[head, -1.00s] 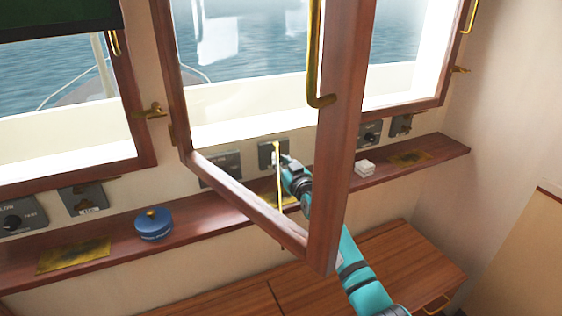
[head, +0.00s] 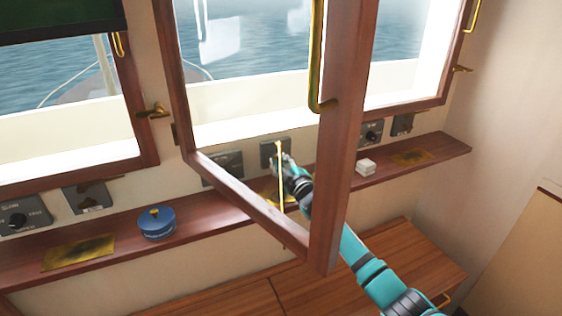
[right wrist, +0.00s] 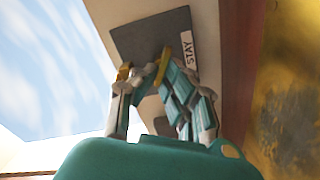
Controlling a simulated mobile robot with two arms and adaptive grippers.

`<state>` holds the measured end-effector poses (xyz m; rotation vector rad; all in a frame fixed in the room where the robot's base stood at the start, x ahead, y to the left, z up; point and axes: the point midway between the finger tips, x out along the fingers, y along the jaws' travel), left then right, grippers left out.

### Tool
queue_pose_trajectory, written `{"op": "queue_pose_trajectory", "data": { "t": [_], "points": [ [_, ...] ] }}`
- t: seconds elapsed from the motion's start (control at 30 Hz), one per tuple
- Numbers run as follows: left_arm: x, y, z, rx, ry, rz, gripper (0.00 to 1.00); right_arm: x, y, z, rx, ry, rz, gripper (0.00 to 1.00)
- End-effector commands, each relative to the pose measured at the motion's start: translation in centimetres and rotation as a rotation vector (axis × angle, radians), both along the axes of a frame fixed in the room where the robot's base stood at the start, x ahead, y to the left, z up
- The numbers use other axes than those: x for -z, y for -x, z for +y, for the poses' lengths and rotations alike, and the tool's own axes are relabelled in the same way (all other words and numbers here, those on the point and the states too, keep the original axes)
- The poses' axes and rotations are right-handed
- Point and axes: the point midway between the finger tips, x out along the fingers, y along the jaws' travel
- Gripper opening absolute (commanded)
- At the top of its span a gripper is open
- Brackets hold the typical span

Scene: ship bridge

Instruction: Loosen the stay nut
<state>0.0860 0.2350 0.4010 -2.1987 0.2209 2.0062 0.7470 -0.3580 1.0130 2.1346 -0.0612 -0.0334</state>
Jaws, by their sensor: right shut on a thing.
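The open wooden window frame (head: 330,150) swings inward over the ledge. A thin brass stay rod (head: 280,185) shows upright in front of my right arm. Behind it is a small dark plate (head: 268,149), which reads STAY in the right wrist view (right wrist: 133,38). My right gripper (head: 279,161) is at this plate, seen partly through the window. In the right wrist view its fingers (right wrist: 145,85) close around small brass parts (right wrist: 162,66) in front of the plate, apparently the stay nut. The fingers hide most of the nut. My left gripper is out of view.
Other dark control plates (head: 222,168) line the wall. A wooden cabinet top (head: 410,260) lies below. The window's lower corner hangs close to my right arm.

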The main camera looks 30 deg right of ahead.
Motion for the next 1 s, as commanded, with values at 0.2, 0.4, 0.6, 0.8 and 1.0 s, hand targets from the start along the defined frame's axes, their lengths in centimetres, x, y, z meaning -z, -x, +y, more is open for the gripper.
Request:
{"op": "queue_pose_trajectory", "data": {
  "t": [0.2, 0.4, 0.6, 0.8, 1.0],
  "points": [
    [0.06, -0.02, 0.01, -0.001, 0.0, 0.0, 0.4, 0.28, 0.01, 0.07, 0.0, 0.205, 0.014, 0.0],
    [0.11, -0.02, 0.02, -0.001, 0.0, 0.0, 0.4, 0.45, 0.01, 0.12, 0.0, 0.363, 0.023, 0.0],
    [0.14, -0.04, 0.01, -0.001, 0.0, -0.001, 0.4, 0.57, 0.01, 0.17, -0.001, 0.48, 0.031, 0.0],
    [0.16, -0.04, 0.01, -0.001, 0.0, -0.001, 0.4, 0.63, 0.01, 0.2, -0.001, 0.549, 0.034, 0.0],
    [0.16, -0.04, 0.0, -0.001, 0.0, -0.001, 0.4, 0.67, 0.01, 0.2, -0.001, 0.578, 0.036, 0.0]
  ]
}}
